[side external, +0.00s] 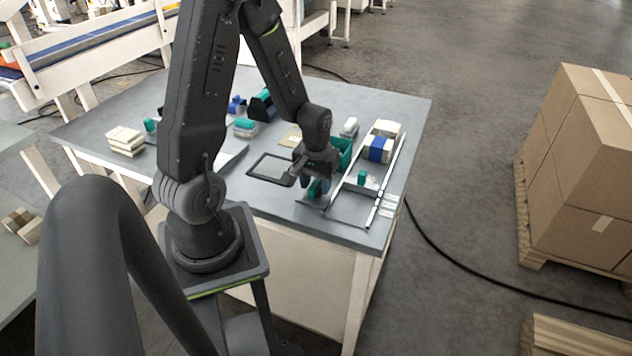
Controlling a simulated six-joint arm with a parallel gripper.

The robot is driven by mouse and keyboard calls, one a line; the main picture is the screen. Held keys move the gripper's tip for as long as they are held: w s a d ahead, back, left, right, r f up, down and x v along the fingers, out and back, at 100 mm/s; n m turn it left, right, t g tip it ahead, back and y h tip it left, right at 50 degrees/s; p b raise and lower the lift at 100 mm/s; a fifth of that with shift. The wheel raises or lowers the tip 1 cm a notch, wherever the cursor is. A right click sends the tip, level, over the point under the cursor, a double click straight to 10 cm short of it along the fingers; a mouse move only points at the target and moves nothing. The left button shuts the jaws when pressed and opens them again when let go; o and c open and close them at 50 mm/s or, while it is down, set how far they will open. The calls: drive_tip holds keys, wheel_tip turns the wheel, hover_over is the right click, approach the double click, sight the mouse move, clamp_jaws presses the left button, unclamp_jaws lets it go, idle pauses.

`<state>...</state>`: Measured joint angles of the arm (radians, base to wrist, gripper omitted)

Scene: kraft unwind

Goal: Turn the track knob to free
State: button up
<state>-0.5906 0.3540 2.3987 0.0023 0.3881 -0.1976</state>
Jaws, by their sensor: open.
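A track with two pale rails (388,182) runs along the right side of the grey table. A small green knob-like piece (362,177) stands between the rails. My gripper (313,189) points down just left of the track, low over the table. It is open. A teal piece (318,187) shows at its fingertips; I cannot tell whether it is between them or behind them. Which green piece is the track knob, and how it is turned, is too small to tell.
Pale blocks with a blue band (379,149) sit at the track's far end. A dark-framed flat panel (270,169) lies left of my gripper. A green bin (344,152) stands behind it. A pale stack (125,140) is at the table's left. Cartons (585,150) stand on the floor at right.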

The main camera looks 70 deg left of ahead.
clamp_jaws()
